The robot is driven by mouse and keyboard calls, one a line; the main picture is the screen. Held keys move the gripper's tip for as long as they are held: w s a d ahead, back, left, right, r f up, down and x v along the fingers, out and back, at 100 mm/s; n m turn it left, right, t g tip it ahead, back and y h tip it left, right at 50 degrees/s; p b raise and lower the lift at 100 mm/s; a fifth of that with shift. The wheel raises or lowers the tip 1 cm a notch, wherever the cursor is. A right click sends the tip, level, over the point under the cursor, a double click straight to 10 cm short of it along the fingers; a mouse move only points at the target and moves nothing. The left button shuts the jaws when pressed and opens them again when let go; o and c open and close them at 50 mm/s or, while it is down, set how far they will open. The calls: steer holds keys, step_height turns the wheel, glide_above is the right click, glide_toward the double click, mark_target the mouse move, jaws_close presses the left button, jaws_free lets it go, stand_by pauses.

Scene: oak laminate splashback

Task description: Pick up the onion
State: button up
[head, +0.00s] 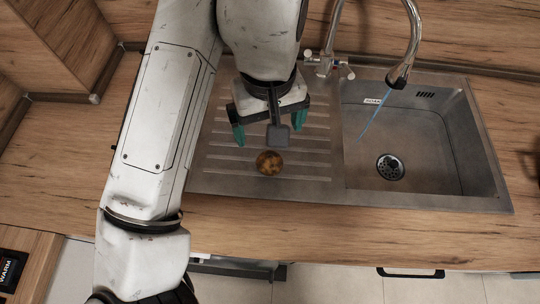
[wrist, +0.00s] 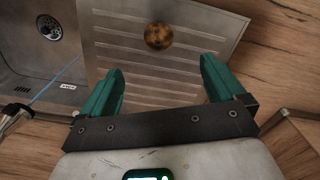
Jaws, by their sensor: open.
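The onion (head: 269,162) is small, round and mottled brown. It sits on the ribbed drainboard (head: 225,175) of the sink, near its front edge. In the wrist view the onion (wrist: 158,36) shows beyond the fingertips, roughly between their lines. My gripper (head: 270,128) has green fingers spread apart and nothing between them. It hangs above the drainboard, behind the onion in the head view, and does not touch it. In the wrist view both fingers of my gripper (wrist: 163,75) show clearly.
The sink basin (head: 440,160) with its drain (head: 390,167) lies right of the drainboard. A curved faucet (head: 400,72) stands behind it, with a blue streak of water below its spout. Bare wooden counter (head: 300,225) runs along the front. A wooden splashback rises behind.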

steer(key=b, duration=0.5)
glide_above(270, 156)
steer(key=f, duration=0.6)
steer(key=shift+s+a, duration=0.1)
steer(key=shift+s, duration=0.1)
step_height(270, 156, down, 5)
steer(key=shift+r, duration=0.1)
steer(key=shift+w+f+p, duration=0.2)
steer(key=shift+f+p, duration=0.45)
steer(key=shift+f, duration=2.3)
steer(key=shift+c, duration=0.2)
steer(key=c, duration=1.1)
steer(key=shift+c, duration=0.2)
